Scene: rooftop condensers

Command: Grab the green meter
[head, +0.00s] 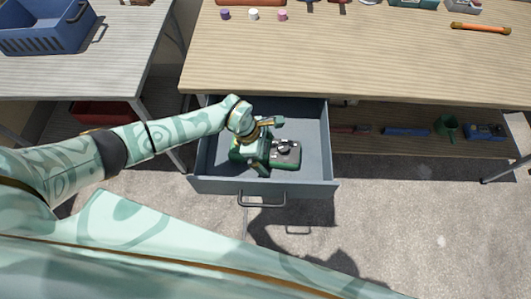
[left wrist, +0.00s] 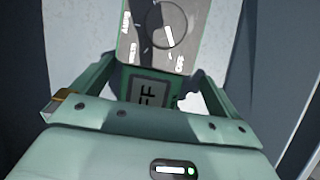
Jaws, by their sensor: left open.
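The green meter (head: 287,154) lies in the open grey drawer (head: 210,184), its grey face with a round dial turned up. In the left wrist view the meter (left wrist: 160,35) shows its dial, white marks and a small display at its near end. My left gripper (head: 266,150) is inside the drawer, over the meter's left end and partly hiding it. In the left wrist view its open fingers (left wrist: 150,82) stand on either side of the meter's near end. I cannot tell whether they touch it. My right gripper is not in view.
The drawer hangs under a wooden workbench (head: 350,50), whose front edge lies just beyond. The drawer's walls stand close around the gripper. A blue crate (head: 45,32) is on the left table.

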